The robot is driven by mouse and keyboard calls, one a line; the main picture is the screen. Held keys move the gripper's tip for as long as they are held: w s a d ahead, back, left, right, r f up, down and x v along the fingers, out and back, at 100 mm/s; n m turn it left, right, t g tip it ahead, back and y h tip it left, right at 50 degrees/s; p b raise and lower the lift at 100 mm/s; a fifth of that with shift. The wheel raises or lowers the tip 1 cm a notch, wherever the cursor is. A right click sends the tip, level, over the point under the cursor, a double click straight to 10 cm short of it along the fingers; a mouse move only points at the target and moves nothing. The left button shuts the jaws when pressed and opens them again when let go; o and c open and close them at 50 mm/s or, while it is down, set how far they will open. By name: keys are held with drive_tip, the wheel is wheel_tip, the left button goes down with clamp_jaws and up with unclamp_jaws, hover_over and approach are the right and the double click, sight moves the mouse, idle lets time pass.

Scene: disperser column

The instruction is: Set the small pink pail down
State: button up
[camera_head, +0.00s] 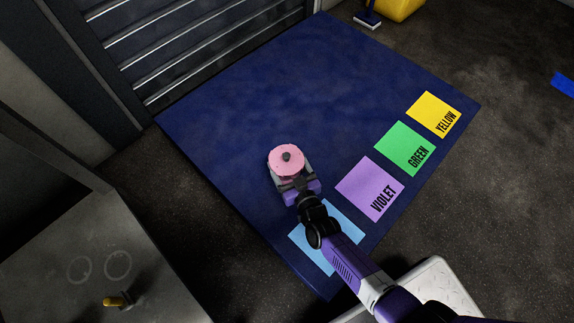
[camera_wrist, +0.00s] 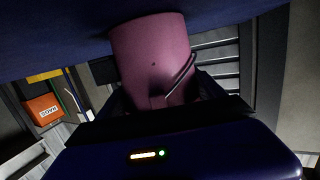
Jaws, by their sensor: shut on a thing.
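The small pink pail (camera_head: 286,152) is over the dark blue mat (camera_head: 235,105), left of the violet patch. From above it shows a round pink top with a dark spot at its middle. My gripper (camera_head: 290,178) is shut on the pail from its near side. In the wrist view the pail (camera_wrist: 152,55) fills the upper middle, and the blue mat (camera_wrist: 45,30) runs along the top edge. One end of the pail meets the mat's edge in that picture; I cannot tell whether they touch. The gripper's fingertips are partly hidden by the pail and shadow.
Violet (camera_head: 370,188), green (camera_head: 404,149) and yellow (camera_head: 434,115) patches and a light blue patch (camera_head: 310,254), partly under my arm, line the mat's right side. A grey bench (camera_head: 90,225) stands at lower left, a slatted shutter (camera_head: 185,50) behind. The mat's upper middle is clear.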

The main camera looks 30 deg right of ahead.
drive_tip(key=shift+r, duration=0.1)
drive_tip(key=o, duration=2)
drive_tip(key=shift+c, duration=0.2)
drive_tip(key=s+p, duration=0.1)
drive_tip(key=s, duration=0.3)
drive_tip(key=s+r+p, duration=0.1)
drive_tip(key=s+p, duration=0.1)
drive_tip(key=s, duration=0.2)
drive_tip(key=s+p, duration=0.2)
drive_tip(key=s, duration=0.2)
drive_tip(key=shift+a+r, duration=0.4)
